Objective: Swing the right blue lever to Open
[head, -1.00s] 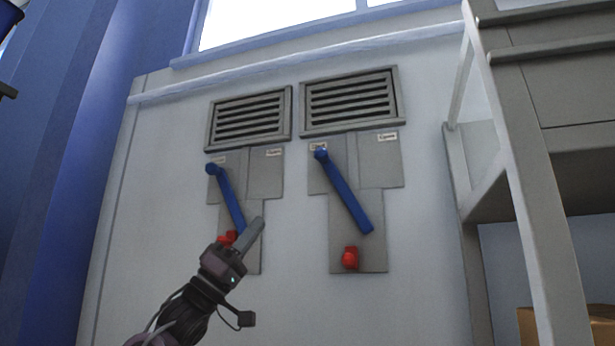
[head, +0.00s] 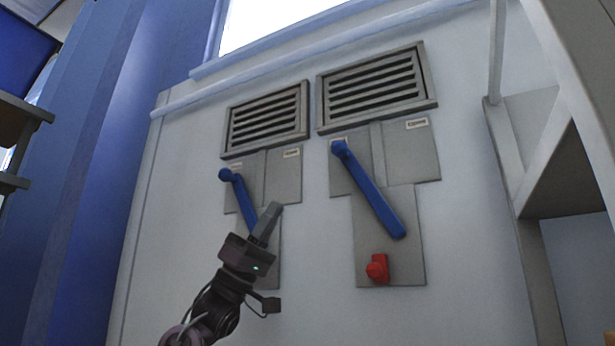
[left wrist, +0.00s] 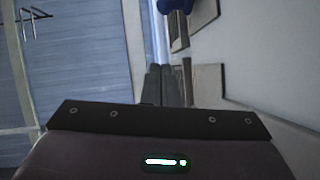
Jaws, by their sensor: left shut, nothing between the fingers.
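The right blue lever (head: 368,190) is on a grey wall plate (head: 400,245) in the head view. The other label (head: 417,124) sits at the plate's upper right. My left gripper (head: 271,212) is shut and empty, to the left of the right lever and apart from it. It hides the lower part of the left blue lever (head: 238,195). The fingers also show in the left wrist view (left wrist: 167,85). My right gripper is not in view.
A red knob (head: 377,268) sticks out below the right lever. Two vents (head: 378,87) are above the plates. A grey shelf frame (head: 515,200) stands at the right and a blue curtain-like wall (head: 110,150) at the left. The wall between the plates is clear.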

